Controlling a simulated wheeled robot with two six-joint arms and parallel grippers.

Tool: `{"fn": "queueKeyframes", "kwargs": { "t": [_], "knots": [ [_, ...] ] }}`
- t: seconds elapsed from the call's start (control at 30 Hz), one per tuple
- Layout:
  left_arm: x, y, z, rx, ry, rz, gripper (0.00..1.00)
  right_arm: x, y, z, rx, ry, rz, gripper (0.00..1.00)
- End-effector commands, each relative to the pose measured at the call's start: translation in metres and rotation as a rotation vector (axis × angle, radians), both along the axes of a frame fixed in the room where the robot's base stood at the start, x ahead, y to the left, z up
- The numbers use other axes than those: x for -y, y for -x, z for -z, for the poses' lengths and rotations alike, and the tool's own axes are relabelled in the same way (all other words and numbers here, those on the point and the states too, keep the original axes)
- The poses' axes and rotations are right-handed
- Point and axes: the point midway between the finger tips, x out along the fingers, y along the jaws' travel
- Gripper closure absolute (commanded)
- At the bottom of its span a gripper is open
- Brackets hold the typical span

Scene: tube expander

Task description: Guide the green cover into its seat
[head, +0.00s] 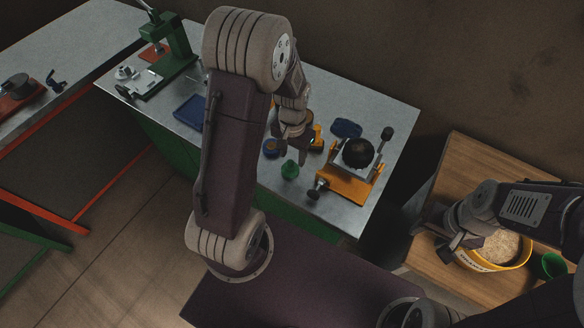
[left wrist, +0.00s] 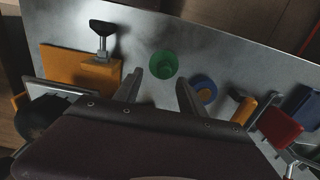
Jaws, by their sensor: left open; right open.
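The small green cover (head: 290,170) stands on the grey metal worktable near its front edge. In the left wrist view the green cover (left wrist: 163,63) is a round, cup-like piece just beyond my fingertips. My left gripper (head: 301,146) hangs over the table beside the cover; in its wrist view the fingers (left wrist: 160,84) are open with nothing between them. A blue ring with an orange centre (head: 270,148) lies close by; it also shows in the wrist view (left wrist: 205,88). I cannot tell which part is the cover's seat. My right gripper (head: 449,238) is open beside a yellow bowl.
An orange fixture (head: 343,188) with a black round top and clamp handles stands right of the cover. A green press (head: 173,42) and blue tray (head: 190,113) are further left. The yellow bowl (head: 490,264) and another green cup (head: 549,265) stand on a wooden table.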

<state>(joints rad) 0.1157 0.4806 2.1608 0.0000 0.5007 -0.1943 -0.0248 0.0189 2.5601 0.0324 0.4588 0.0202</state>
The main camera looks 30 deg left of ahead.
Motion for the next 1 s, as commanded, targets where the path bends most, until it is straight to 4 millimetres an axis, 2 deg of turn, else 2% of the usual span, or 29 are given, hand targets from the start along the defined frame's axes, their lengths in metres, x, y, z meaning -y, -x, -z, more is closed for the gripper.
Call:
{"fn": "queueKeyframes", "kwargs": {
  "t": [0.1,0.33,0.6,0.63,0.7,0.8,1.0],
  "knots": [
    [-0.001,0.001,0.006,-0.003,0.001,-0.001,0.52,0.0,0.0,-0.001,0.0,0.0,0.0,0.52],
    [-0.004,0.002,0.046,-0.003,0.001,-0.001,0.52,0.0,0.0,-0.002,0.0,0.0,0.0,0.52],
    [-0.004,0.001,0.052,0.001,0.0,0.0,0.52,0.0,0.0,-0.002,0.0,0.0,0.0,0.52],
    [-0.004,0.001,0.052,0.001,0.0,0.0,0.58,0.0,0.0,-0.002,0.0,0.0,0.0,0.52],
    [-0.004,0.001,0.052,0.001,0.0,0.0,0.77,0.0,0.0,-0.002,0.0,0.0,0.0,0.52],
    [-0.004,0.001,0.052,0.001,0.0,0.0,1.0,0.0,0.0,-0.002,0.0,0.0,0.0,0.52],
    [-0.004,0.001,0.052,0.001,0.0,0.0,1.0,0.0,0.0,-0.002,0.0,0.0,0.0,0.52]
  ]
}}
